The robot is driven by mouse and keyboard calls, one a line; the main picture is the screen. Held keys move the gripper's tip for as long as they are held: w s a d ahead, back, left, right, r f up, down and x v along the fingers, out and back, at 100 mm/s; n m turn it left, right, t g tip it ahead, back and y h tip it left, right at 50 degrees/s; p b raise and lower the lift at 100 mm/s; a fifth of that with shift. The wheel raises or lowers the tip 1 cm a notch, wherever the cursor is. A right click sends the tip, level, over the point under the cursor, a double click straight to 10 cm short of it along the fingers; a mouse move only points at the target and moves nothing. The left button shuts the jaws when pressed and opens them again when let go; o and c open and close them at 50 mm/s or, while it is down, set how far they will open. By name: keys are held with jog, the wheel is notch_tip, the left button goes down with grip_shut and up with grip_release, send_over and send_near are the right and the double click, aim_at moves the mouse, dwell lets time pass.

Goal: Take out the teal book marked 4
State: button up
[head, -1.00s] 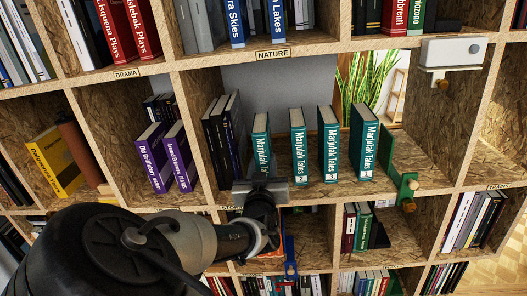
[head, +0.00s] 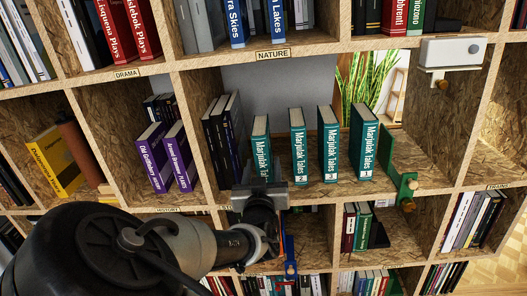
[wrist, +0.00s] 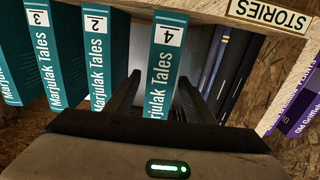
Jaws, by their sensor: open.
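The teal book marked 4 (wrist: 167,65) stands upright in the wrist view, its spine facing my gripper. In the head view it is the leftmost teal book (head: 261,138), its lower spine hidden behind my gripper (head: 260,192). My gripper is open in front of the shelf. In the wrist view its dark fingers (wrist: 155,95) lie to either side of the book's spine; I cannot tell whether they touch it.
Teal books marked 2 (head: 299,145), 3 (head: 328,145) and 1 (head: 364,142) stand to the right with gaps between. Dark books (head: 222,135) stand close on the left. A green bracket (head: 405,188) sits at the shelf edge. A STORIES label (wrist: 269,15) shows in the wrist view.

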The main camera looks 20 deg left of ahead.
jog(key=shift+w, duration=0.15)
jog(key=shift+b+x, duration=0.3)
jog(key=shift+x, duration=0.6)
grip_shut()
jog(key=shift+r, duration=0.3)
jog(key=shift+r, duration=0.15)
jog(key=p+v, duration=0.3)
jog(key=v, duration=1.3)
jog(key=shift+s, duration=0.3)
jog(key=shift+a, duration=0.1)
